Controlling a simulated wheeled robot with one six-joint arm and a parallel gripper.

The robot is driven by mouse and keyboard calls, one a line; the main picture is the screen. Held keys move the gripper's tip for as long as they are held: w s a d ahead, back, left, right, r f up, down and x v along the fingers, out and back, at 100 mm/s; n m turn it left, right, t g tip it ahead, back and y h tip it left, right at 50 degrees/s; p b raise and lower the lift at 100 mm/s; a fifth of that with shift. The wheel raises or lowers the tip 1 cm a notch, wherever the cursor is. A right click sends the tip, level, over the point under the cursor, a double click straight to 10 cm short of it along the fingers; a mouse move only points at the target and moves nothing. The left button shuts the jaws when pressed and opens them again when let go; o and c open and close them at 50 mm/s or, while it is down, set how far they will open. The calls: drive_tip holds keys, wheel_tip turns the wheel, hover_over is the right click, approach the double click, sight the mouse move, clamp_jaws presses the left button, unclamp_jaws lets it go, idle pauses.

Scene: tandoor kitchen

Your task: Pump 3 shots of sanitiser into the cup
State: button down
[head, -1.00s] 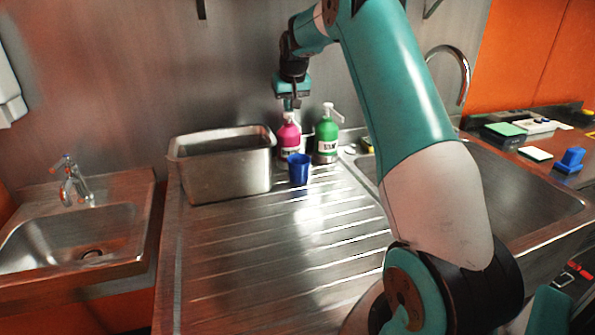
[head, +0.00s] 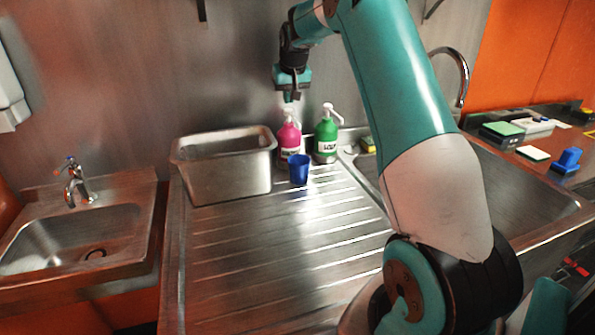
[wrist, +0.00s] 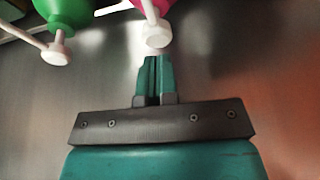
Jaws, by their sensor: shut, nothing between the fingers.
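A pink pump bottle (head: 288,140) with a white pump top stands at the back of the drainboard. A green pump bottle (head: 326,137) stands to its right; its label is hard to read. The blue cup (head: 299,169) stands upright in front of the pink bottle; its contents cannot be seen. My gripper (head: 290,98) is shut and empty, pointing down just above the pink bottle's pump. In the wrist view, the closed fingertips (wrist: 153,60) are close to the white pump head (wrist: 158,36); whether they touch is unclear. The green bottle (wrist: 62,12) shows at upper left.
A steel tub (head: 225,168) stands left of the bottles. A small sink (head: 75,240) is at far left, and a larger basin (head: 510,190) lies right, behind my arm. The ribbed drainboard (head: 285,255) in front of the cup is clear.

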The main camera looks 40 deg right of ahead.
wheel_tip(320, 180, up, 6)
drive_tip(key=p, duration=0.5)
idle(0.6)
drive_tip(key=s+a+f+n+y, duration=0.1)
drive_tip(key=s+a+n, duration=0.1)
drive_tip(key=s+a, duration=0.5)
drive_tip(key=s+a+f+n, duration=0.15)
drive_tip(key=s+a, duration=0.25)
drive_tip(key=a, duration=0.8)
drive_tip(key=s+a+f+n+g+y, duration=0.1)
drive_tip(key=s+a+f, duration=0.1)
drive_tip(key=s+a, duration=0.45)
drive_tip(key=s+a+f+n+g, duration=0.1)
drive_tip(key=s+a+f, duration=0.2)
drive_tip(key=s, duration=0.7)
drive_tip(key=s+a+r+n+g+y, duration=0.1)
drive_tip(key=s+a+r+n+y, duration=0.1)
drive_tip(key=a, duration=0.5)
drive_tip(key=s+a+r+n+g+y, duration=0.1)
drive_tip(key=s+a+r+n+y, duration=0.1)
drive_tip(key=s+a+r+n, duration=0.3)
drive_tip(key=s+a+r, duration=0.1)
drive_tip(key=s+a, duration=0.1)
drive_tip(key=s, duration=0.1)
drive_tip(key=shift+s+r, duration=0.2)
drive_tip(key=shift+s, duration=0.1)
